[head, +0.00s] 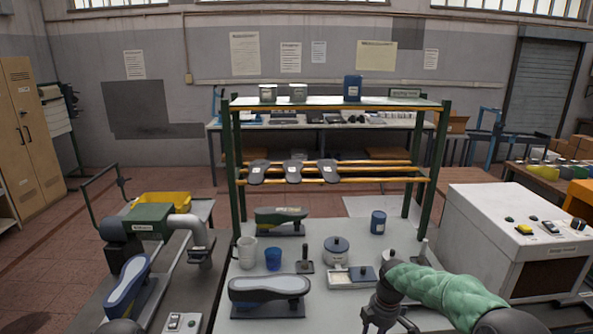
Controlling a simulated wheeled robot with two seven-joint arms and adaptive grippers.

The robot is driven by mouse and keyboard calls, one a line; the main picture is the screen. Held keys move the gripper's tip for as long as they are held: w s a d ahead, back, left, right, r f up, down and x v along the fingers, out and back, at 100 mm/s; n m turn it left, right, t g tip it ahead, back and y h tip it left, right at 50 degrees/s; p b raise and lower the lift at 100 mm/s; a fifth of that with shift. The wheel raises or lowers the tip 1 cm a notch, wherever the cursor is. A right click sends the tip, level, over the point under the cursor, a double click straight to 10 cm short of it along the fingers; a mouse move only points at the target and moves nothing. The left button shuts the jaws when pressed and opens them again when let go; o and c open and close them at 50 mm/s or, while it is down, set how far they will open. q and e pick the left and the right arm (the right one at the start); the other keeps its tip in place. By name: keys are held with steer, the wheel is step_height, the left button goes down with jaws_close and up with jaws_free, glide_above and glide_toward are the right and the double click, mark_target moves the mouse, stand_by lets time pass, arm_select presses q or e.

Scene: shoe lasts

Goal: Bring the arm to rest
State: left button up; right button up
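My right arm (440,290) comes in from the lower right in a green sleeve. Its gripper (388,324) hangs over the front right of the grey bench (335,312), fingers spread and nothing seen between them; the bottom edge crops it. My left gripper is not in view. A shoe last with a pale top and dark side (268,288) lies on a dark stand at the bench front, left of the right gripper. A green-sided last (280,216) is on a stand farther back. A blue-and-white last (128,284) stands on the left bench.
A lidded pot (336,249), white tray (345,284), blue cup (273,259), white mug (246,251) and blue can (378,222) stand on the bench. A rack (429,172) rises behind. A white machine (520,232) bounds the right side; a green machine (150,220) the left.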

steer(key=s+a+f+m+y, duration=0.1)
steer(key=s+a+f+m, duration=0.5)
steer(key=s+f, duration=0.5)
steer(key=s+a+f+m+y, duration=0.2)
steer(key=s+a+f+m, duration=0.5)
steer(key=f, duration=0.6)
steer(key=s+f+m, duration=0.1)
steer(key=s+m, duration=0.4)
steer(key=s, duration=0.7)
steer(key=shift+s+d+f, duration=0.25)
steer(key=shift+d+f, duration=0.05)
steer(key=shift+f, duration=0.05)
